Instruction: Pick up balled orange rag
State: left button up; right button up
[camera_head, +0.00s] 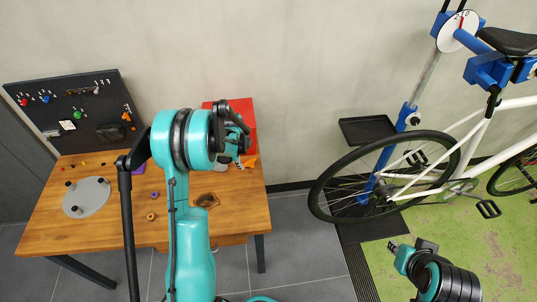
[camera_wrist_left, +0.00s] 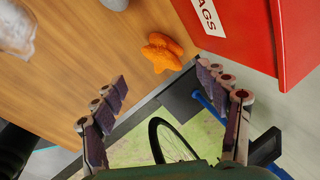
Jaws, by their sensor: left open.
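The balled orange rag (camera_wrist_left: 162,52) lies on the wooden table beside the red box, in the upper middle of the left wrist view. In the head view a small orange part of it (camera_head: 250,162) shows just right of my left gripper (camera_head: 240,138). In the left wrist view my left gripper (camera_wrist_left: 170,108) is open and empty. Its two fingers stand wide apart, and the rag appears beyond and between them, not touched. My right arm's end shows at the lower right of the head view, and its gripper (camera_head: 412,255) is small and unclear.
The red box (camera_wrist_left: 235,30), with a label partly reading "AGS", stands close to the rag at the table's edge. The wooden table (camera_head: 235,215) also bears a grey round plate (camera_head: 87,197). A bicycle (camera_head: 470,165) hangs on a blue stand to the right.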

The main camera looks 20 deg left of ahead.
aim_at(247, 161)
pick_arm(q)
jog(key=b+x, duration=0.1)
jog(key=x, duration=0.2)
jog(key=shift+w, duration=0.15)
jog(key=shift+f, duration=0.25)
jog(key=x, duration=0.1)
jog(key=b+x, duration=0.1)
jog(key=x, duration=0.1)
jog(key=b+x, duration=0.1)
jog(key=x, duration=0.1)
jog(key=shift+w+a, duration=0.15)
jog(key=shift+w, duration=0.15)
jog(key=shift+r, duration=0.1)
jog(key=c, duration=1.2)
